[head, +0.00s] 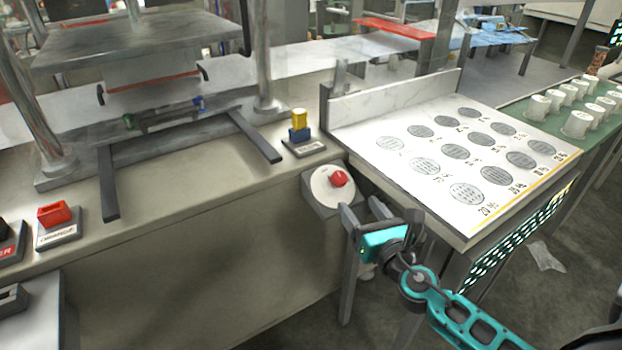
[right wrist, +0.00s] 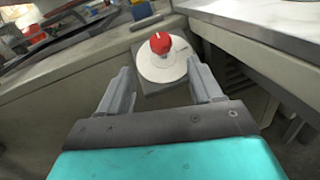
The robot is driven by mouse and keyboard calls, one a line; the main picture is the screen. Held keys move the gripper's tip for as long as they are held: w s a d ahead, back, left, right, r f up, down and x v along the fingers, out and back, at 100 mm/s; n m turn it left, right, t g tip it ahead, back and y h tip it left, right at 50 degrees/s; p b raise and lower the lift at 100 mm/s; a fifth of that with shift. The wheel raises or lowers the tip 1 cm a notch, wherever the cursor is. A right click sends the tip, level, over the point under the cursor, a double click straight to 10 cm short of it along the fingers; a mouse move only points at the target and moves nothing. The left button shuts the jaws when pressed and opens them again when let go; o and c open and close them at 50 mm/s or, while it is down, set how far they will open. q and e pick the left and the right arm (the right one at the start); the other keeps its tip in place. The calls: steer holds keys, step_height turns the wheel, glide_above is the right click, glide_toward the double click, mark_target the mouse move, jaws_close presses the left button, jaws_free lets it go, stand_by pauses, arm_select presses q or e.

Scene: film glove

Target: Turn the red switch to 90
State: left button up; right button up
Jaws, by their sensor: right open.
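The red switch (head: 338,178) is a round red knob on a white round dial (head: 325,188), fixed to a grey box on the front face of the bench. In the right wrist view the red switch (right wrist: 160,42) sits on the white dial (right wrist: 160,66), ahead of and between my fingers. A small light mark shows on the knob; dial numbers are too small to read. My right gripper (head: 365,210) is open and empty, just in front of and below the dial, apart from the knob. Its two grey fingers show in the right wrist view (right wrist: 162,85). My left gripper is not in view.
A sloped white panel (head: 390,165) with grey printed circles stands right of the switch. A yellow and blue switch (head: 300,125) and a red button (head: 54,214) sit on the bench top. White cups (head: 577,123) stand at the far right.

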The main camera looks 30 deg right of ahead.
mark_target(336, 172)
steer(key=w, duration=0.4)
steer(key=w+d, duration=0.1)
steer(key=w, duration=0.7)
steer(key=shift+w+d, duration=0.35)
steer(key=shift+c, duration=0.4)
steer(key=c, duration=0.9)
